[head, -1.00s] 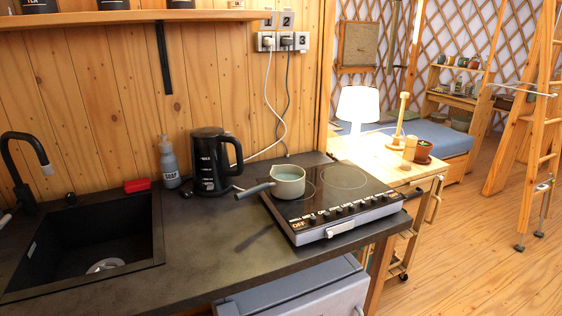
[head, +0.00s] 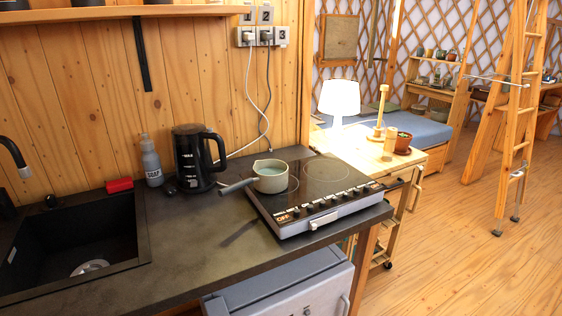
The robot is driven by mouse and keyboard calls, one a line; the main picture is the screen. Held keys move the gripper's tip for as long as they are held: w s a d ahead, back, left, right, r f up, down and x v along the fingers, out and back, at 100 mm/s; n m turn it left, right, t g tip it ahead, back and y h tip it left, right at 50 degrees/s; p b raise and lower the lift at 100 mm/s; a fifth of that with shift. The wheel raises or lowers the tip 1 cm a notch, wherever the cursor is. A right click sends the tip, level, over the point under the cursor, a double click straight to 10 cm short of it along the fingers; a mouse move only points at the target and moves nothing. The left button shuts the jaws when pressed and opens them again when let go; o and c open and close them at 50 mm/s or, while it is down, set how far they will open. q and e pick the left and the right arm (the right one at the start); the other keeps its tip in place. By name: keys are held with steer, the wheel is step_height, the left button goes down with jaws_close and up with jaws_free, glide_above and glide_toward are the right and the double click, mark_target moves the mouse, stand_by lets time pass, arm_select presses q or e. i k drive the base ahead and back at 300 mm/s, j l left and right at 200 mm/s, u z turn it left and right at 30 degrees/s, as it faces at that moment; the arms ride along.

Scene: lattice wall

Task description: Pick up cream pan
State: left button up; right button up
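The cream pan (head: 270,178) is a small saucepan with a grey handle (head: 237,186). It stands upright on the left part of the black cooktop (head: 325,171), and its handle points left over the counter. Something pale greenish shows inside it, too small to tell whether it is contents or the inner wall. Neither of my grippers is in the head view.
A black kettle (head: 195,160) stands left of the pan, with a soap bottle (head: 151,162) and red sponge (head: 119,185) beyond. The sink (head: 140,240) is at left. The dark counter (head: 200,235) is clear in front. A lamp (head: 339,98) stands on a side table.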

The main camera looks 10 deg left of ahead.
mark_target(254, 184)
steer(key=i+l+u, duration=0.2)
steer(key=l, duration=0.15)
steer(key=i+l+u, duration=0.2)
steer(key=l, duration=0.15)
steer(key=i+l+u, duration=0.15)
steer(key=l, duration=0.2)
steer(key=i+l+u, duration=0.2)
steer(key=l, duration=0.2)
steer(key=l+u, duration=0.2)
steer(key=l, duration=0.2)
steer(key=i, duration=0.05)
